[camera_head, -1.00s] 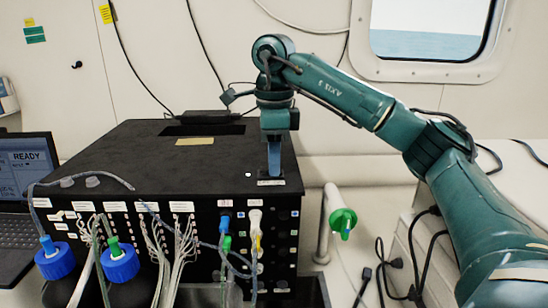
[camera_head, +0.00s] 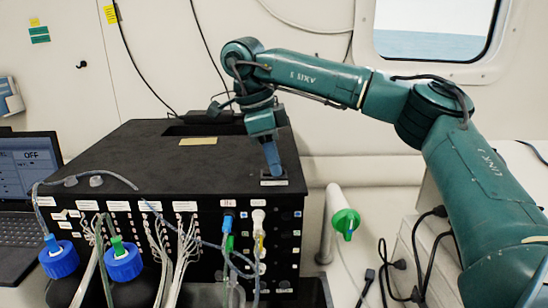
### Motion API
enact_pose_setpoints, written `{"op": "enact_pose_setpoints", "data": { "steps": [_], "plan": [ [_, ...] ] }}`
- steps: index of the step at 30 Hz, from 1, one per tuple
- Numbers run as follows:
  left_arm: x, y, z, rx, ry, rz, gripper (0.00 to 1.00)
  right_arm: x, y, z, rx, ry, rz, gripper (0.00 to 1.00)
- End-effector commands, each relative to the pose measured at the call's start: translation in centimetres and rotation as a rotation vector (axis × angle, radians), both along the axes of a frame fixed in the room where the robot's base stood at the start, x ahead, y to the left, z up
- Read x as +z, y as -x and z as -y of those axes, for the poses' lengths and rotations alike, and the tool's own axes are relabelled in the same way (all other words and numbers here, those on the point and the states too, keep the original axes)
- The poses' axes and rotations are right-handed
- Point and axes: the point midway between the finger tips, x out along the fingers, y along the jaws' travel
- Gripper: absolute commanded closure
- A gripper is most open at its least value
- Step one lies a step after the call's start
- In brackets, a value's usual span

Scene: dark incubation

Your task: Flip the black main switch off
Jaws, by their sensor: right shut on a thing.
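A large black box (camera_head: 120,160) stands on the bench. Near the front right corner of its top is a small labelled plate (camera_head: 274,182), the seat of the black main switch. My right gripper (camera_head: 272,168) reaches down to this plate from above, tilted, and is shut on the switch. The fingers cover the switch, so its lever cannot be made out. The laptop (camera_head: 27,165) at the left edge shows "OFF" on its screen. My left gripper is not in view.
Tubes and cables hang along the box's front, by two blue-capped bottles (camera_head: 124,264). A white pipe with a green valve knob (camera_head: 344,222) stands right of the box. Black cables hang farther right. The space above the box's left half is mostly clear.

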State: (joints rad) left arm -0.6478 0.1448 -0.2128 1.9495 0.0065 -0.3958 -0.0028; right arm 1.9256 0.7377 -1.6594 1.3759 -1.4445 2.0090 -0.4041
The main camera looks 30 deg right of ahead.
Motion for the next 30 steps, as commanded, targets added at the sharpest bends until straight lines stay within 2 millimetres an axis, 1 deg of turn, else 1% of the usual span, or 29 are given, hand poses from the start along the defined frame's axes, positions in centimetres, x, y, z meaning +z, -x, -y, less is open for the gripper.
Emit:
{"op": "enact_pose_setpoints", "data": {
  "steps": [1,2,9,10,17,20,23,25,30],
  "plan": [
    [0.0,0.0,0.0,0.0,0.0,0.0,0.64,-0.1,0.0,-0.1,0.003,0.0,-0.002,1.0],
    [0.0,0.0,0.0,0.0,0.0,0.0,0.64,-0.1,0.0,0.0,0.003,0.0,-0.002,0.77],
    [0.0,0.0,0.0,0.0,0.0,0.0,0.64,0.0,0.0,0.0,0.001,0.0,-0.002,0.58],
    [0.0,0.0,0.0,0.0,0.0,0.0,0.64,0.0,0.0,0.0,0.001,0.0,-0.002,0.56],
    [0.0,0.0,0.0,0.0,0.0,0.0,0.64,0.1,0.0,0.0,0.0,0.0,0.0,0.56],
    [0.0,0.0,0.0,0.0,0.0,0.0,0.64,0.6,-0.1,-0.1,0.001,-0.001,0.0,0.56],
    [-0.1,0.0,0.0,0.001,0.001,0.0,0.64,1.8,-0.3,-0.4,0.001,0.001,0.004,0.56],
    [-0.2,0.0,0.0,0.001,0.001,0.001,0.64,3.1,-0.4,-0.7,-0.001,0.002,0.007,0.56],
    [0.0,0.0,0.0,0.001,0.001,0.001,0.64,7.2,-1.0,-1.6,-0.002,0.004,0.006,0.56]
  ]
}}
